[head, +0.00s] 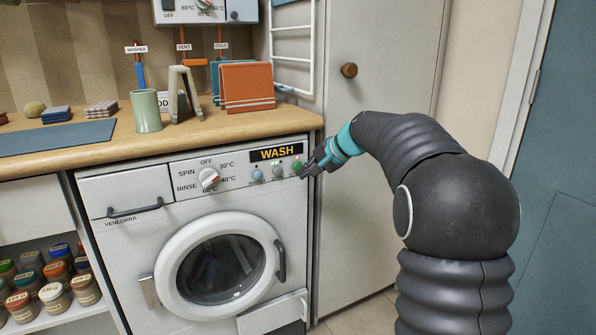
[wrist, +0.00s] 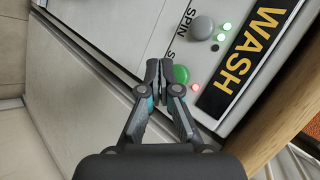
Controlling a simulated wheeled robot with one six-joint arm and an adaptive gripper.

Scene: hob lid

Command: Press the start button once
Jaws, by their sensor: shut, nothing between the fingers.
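The washing machine (head: 150,237) stands under the wooden counter, and its display reads WASH (head: 275,153). A round green button (head: 297,166) sits at the right end of its panel; it also shows in the wrist view (wrist: 182,74). The label beside it is mostly hidden, with only an S showing. My gripper (head: 308,168) is shut and empty at the panel's right end. In the wrist view its fingertips (wrist: 159,68) are right beside the green button, overlapping its edge; I cannot tell whether they touch it.
A grey button (wrist: 203,27) marked SPIN has two lit green lamps near it. A red lamp (wrist: 196,87) glows by the green button. A dial (head: 208,177) is further left. The counter (head: 200,130) overhangs the panel, and a tall cabinet (head: 370,90) stands right.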

